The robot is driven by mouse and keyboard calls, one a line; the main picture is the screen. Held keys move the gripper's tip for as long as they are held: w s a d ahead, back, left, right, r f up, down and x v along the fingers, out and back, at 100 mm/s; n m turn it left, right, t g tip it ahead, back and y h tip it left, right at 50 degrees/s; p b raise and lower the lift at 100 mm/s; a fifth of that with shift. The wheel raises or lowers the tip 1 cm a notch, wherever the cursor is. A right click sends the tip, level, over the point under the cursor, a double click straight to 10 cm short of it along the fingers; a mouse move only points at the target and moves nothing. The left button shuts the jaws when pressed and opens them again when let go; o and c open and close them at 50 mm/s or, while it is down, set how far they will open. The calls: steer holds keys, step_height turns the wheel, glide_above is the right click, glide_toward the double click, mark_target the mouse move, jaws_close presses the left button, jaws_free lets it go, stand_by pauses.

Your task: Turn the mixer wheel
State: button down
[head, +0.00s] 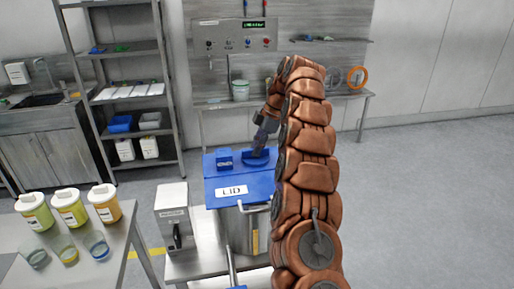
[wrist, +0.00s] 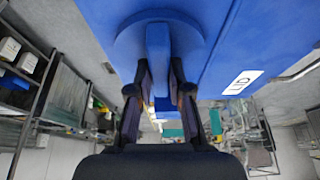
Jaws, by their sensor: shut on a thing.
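A blue round wheel with a raised bar across it (head: 262,156) sits on top of the blue lid (head: 212,189) of a steel vessel (head: 242,226); I take it to be the mixer wheel. In the wrist view the wheel's disc (wrist: 190,32) fills the top middle. My gripper (head: 258,147) comes down on it from above. In the wrist view my gripper's fingers (wrist: 160,70) are on both sides of the bar, shut on it. My arm hides part of the lid's right side in the head view.
A grey control box (head: 173,216) stands left of the vessel. A table at left holds several labelled jars (head: 70,206) and glass beakers (head: 67,249). Behind are a shelf rack (head: 124,52) and a wall panel (head: 234,37). Open floor lies right of my arm.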

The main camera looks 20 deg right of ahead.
steer(key=c, duration=1.1)
jaws_free()
steer(key=shift+f+m, duration=0.1)
steer(key=shift+m, duration=0.2)
